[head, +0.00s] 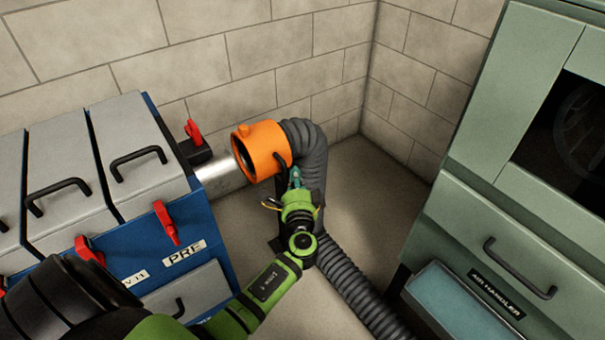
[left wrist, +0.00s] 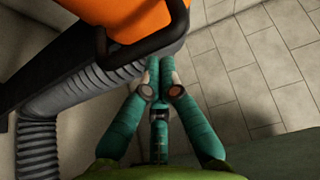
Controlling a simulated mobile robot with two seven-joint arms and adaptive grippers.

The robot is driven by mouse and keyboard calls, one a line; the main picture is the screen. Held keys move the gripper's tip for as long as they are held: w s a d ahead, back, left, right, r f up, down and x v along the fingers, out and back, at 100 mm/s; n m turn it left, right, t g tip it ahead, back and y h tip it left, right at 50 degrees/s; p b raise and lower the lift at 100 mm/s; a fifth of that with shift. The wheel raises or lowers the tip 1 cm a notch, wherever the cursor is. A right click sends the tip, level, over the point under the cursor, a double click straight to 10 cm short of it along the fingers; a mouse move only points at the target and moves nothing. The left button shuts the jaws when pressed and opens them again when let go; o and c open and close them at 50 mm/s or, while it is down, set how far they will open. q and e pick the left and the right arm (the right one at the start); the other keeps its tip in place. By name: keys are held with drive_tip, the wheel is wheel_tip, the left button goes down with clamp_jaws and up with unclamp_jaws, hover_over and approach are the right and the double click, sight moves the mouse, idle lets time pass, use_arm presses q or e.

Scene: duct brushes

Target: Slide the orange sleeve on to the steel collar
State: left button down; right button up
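The orange sleeve (head: 267,147) is on the end of a grey ribbed hose and its open end faces left. The steel collar (head: 211,168) sticks out from the blue cabinet toward that opening. The sleeve's rim is at the collar's free end; I cannot tell whether the collar is inside it. My left gripper (head: 294,177) is at the sleeve's black handle (head: 281,162). In the left wrist view the teal fingers (left wrist: 165,66) are close together at the handle (left wrist: 142,50), below the orange sleeve (left wrist: 138,18), and look shut on it. My right gripper is not in view.
The ribbed hose (head: 345,278) bends down behind my left gripper and runs along the floor. The blue cabinet (head: 150,245) has red latches (head: 166,222) near the collar. A green air handler (head: 470,215) stands at the right. Block walls close off the back.

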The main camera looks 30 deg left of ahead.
use_arm(q)
drive_tip(key=s+a, duration=0.3)
drive_tip(key=s, duration=0.4)
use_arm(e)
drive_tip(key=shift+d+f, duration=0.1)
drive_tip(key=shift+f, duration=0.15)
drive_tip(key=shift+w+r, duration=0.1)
